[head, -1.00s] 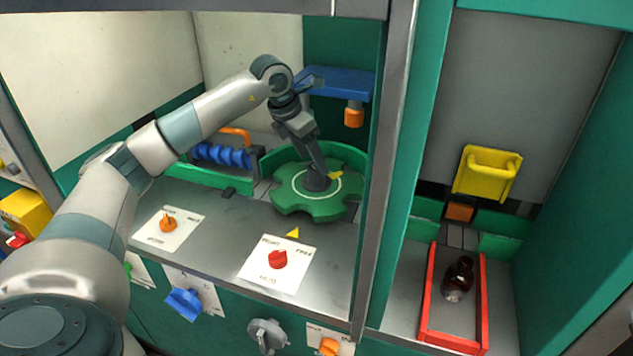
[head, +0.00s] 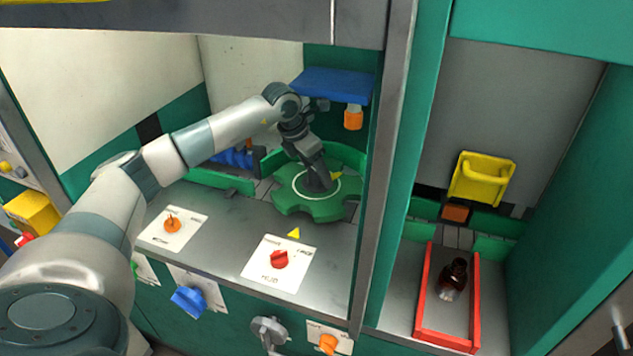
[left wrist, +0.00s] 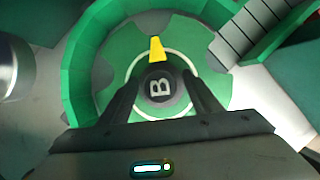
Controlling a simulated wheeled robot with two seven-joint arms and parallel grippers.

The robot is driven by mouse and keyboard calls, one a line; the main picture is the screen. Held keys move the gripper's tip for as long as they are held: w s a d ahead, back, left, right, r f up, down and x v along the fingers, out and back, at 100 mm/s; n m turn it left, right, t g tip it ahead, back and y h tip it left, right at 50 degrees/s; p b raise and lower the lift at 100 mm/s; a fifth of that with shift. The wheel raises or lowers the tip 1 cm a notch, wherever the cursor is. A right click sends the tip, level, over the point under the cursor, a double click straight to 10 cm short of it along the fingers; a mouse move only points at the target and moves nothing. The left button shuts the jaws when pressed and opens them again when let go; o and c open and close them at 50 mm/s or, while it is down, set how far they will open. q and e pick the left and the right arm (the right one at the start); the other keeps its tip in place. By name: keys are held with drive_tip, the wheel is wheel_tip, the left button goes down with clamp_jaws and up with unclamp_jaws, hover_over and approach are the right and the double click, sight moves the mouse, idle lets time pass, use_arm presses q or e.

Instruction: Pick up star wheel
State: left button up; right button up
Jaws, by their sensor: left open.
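The green star wheel (head: 316,205) lies flat on the machine deck, with a white ring, a yellow pointer and a dark hub on top. In the left wrist view the star wheel (left wrist: 210,65) fills the middle, and its hub (left wrist: 160,88) is marked "B". My left gripper (head: 318,182) is over the hub from above. In the left wrist view its two fingers (left wrist: 160,80) are apart, one on either side of the hub. I cannot tell whether they touch it. My right gripper is not in view.
A curved green guide (head: 345,155) stands behind the wheel. A blue plate (head: 333,85) with an orange-tipped part (head: 353,118) hangs above. A grey post (head: 385,180) stands to the right. A red-sided tray (head: 475,305) holds an amber bottle (head: 453,280).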

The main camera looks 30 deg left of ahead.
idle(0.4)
use_arm(q)
drive_tip(key=c, duration=1.4)
drive_tip(key=shift+w+r, duration=0.1)
drive_tip(key=shift+r, duration=0.05)
drive_tip(key=shift+r+b, duration=0.4)
drive_tip(key=shift+r, duration=0.05)
wheel_tip(320, 180, up, 8)
drive_tip(key=b, duration=0.3)
drive_tip(key=shift+f, duration=0.2)
drive_tip(key=shift+r, duration=0.7)
drive_tip(key=shift+f, duration=0.15)
